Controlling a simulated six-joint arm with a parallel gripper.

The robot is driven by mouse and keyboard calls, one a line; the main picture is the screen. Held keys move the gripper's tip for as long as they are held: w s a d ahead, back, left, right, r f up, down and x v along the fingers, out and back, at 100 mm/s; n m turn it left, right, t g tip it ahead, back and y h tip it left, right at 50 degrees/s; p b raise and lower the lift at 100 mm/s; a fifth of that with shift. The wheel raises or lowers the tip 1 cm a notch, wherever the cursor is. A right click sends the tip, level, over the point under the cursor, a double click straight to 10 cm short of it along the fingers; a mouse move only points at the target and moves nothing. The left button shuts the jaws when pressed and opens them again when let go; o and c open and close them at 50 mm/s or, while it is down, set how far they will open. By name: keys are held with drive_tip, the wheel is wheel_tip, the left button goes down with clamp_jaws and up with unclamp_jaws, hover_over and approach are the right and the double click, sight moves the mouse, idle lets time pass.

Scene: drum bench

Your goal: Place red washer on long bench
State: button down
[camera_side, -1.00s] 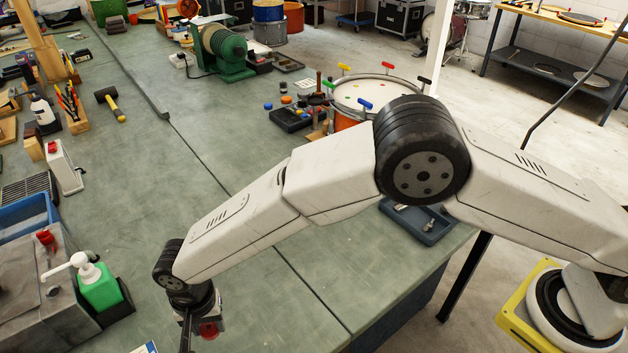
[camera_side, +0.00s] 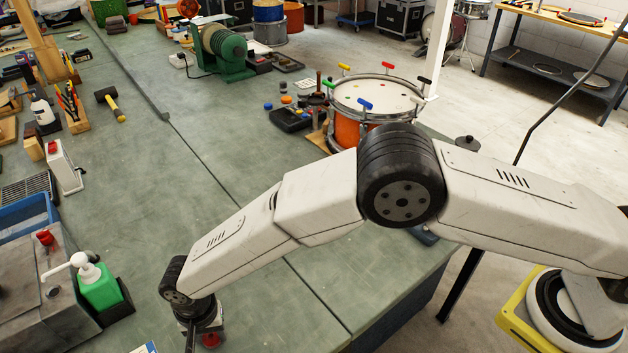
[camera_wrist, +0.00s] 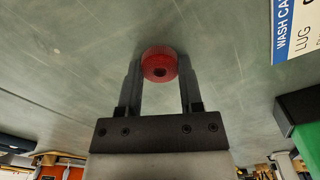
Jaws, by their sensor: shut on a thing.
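The red washer (camera_wrist: 159,64) is a small ribbed red ring with a dark hole. It sits between the two fingertips of my gripper (camera_wrist: 160,80) in the wrist view, and the gripper is shut on it. In the side view the red washer (camera_side: 210,340) shows at the lower edge, beside the end of my gripper (camera_side: 198,338). The long bench (camera_side: 245,255) has a worn green-grey top, and my gripper is low over its near part. I cannot tell whether the washer touches the top.
A green pump bottle (camera_side: 100,288) and a grey metal box (camera_side: 45,295) stand left of my gripper. A printed card (camera_wrist: 297,25) lies near it. An orange drum (camera_side: 365,115) stands farther back. The bench middle is mostly clear.

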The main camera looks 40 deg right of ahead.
sight(211, 336)
drive_tip(key=shift+c, duration=1.2)
unclamp_jaws()
drive_tip(key=shift+r, duration=0.1)
wheel_tip(211, 336, up, 12)
